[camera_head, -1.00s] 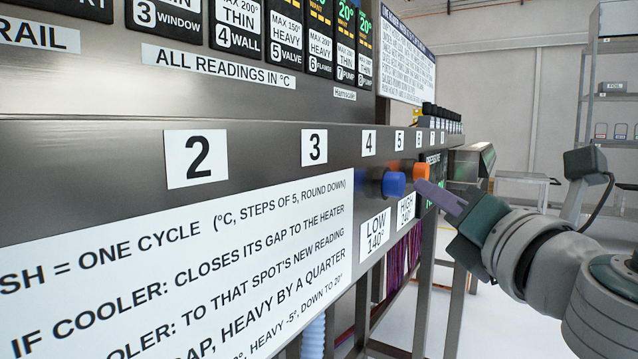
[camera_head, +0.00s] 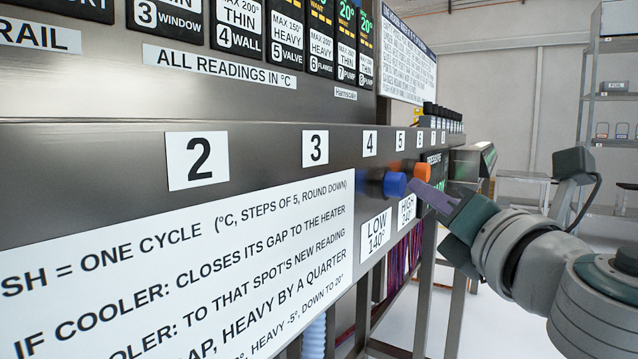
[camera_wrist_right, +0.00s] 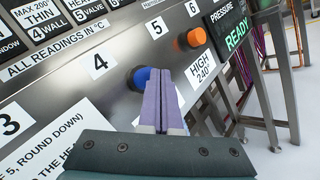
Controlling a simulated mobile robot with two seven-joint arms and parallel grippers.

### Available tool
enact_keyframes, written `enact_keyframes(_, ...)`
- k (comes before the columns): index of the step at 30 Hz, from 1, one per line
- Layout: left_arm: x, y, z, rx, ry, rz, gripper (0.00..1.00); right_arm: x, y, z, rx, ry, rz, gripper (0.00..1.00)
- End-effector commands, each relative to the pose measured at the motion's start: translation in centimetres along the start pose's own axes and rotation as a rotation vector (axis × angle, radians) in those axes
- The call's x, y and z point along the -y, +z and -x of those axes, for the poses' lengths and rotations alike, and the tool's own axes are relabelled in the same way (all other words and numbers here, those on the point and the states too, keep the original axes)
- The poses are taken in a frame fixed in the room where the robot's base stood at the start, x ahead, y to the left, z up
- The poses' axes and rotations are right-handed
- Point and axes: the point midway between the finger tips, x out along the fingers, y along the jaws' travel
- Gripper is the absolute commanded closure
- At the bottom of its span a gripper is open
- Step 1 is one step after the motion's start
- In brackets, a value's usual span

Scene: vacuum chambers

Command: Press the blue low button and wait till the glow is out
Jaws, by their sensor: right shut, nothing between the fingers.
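The blue low button (camera_head: 395,184) sticks out of the grey panel above the "LOW 140°" label (camera_head: 376,231). It also shows in the right wrist view (camera_wrist_right: 142,78), partly behind my fingers. I see no clear glow on it. My right gripper (camera_head: 413,184) is shut and empty, its purple fingertips pointing at the blue button from the right. The tips are at or very near the button's face; I cannot tell whether they touch. In the right wrist view the shut fingers (camera_wrist_right: 160,76) overlap the button's right side. My left gripper is not in view.
The orange high button (camera_head: 422,171) is just beyond the blue one, close to my right fingers. A pressure display (camera_wrist_right: 237,35) reads READY in green. Cables hang under the panel. A shelf rack (camera_head: 590,90) stands at the far right.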

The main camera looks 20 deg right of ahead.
Motion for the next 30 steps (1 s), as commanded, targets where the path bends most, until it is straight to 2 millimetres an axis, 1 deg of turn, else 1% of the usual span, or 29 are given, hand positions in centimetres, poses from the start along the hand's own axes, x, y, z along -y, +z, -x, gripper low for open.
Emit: enact_keyframes(30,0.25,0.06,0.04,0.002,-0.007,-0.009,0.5,-0.55,-0.55,-0.74,0.0,0.0,-0.001,1.0)
